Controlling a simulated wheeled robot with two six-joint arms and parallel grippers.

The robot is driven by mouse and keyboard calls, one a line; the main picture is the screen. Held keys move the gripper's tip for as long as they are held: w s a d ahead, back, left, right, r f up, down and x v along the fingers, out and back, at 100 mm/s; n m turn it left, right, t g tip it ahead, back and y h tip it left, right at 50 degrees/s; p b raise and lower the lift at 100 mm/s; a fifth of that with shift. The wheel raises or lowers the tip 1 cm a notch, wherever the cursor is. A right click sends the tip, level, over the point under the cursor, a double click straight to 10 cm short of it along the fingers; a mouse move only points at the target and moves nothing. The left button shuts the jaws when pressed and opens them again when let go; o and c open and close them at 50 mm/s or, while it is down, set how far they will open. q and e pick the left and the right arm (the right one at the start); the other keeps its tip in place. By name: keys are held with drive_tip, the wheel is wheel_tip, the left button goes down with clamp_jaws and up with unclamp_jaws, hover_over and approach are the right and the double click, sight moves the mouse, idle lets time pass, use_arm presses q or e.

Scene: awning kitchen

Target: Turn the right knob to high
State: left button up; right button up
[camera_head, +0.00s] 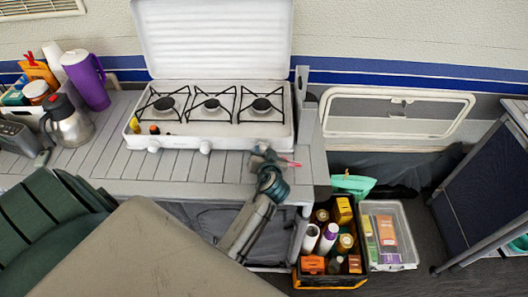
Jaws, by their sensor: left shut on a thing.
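A white three-burner stove (212,141) with its lid raised stands on the slatted grey counter. Its left knob (153,146) and middle knob (205,147) show on the front face. My left gripper (262,151) is at the right end of that front face, where the right knob is. It is shut on the right knob, which is mostly hidden behind it. The knob's setting cannot be read. My left arm reaches up to it from below the counter edge. My right gripper is not in view.
A metal jug (72,122) and purple pitcher (88,82) stand left on the counter. A crate of bottles (328,281) and a clear bin (407,262) sit on the floor at right. A green chair (40,215) and a grey tabletop (150,250) are in the foreground.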

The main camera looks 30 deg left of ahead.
use_arm(q)
drive_tip(key=shift+a, duration=0.1)
drive_tip(key=shift+n+b, duration=0.4)
drive_tip(key=shift+b, duration=0.05)
drive_tip(key=shift+a+h, duration=0.1)
drive_tip(key=shift+h, duration=0.2)
drive_tip(key=n+t+h+b, duration=0.1)
drive_tip(key=n+h+b, duration=0.1)
drive_tip(key=n+b, duration=0.1)
drive_tip(key=shift+s+a+n+t+b, duration=0.2)
drive_tip(key=shift+n+t+b, duration=0.1)
drive_tip(key=shift+t, duration=0.1)
drive_tip(key=shift+n+t+h+b, duration=0.3)
drive_tip(key=shift+n+h+b, duration=0.25)
drive_tip(key=shift+n, duration=0.15)
drive_tip(key=shift+c, duration=0.4)
drive_tip(key=shift+a+n+b, duration=0.1)
drive_tip(key=shift+n+b, duration=0.2)
drive_tip(key=shift+n, duration=0.1)
drive_tip(key=shift+r, duration=0.1)
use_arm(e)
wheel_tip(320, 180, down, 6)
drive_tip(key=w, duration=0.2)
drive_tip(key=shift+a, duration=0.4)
use_arm(q)
drive_tip(key=shift+h, duration=0.25)
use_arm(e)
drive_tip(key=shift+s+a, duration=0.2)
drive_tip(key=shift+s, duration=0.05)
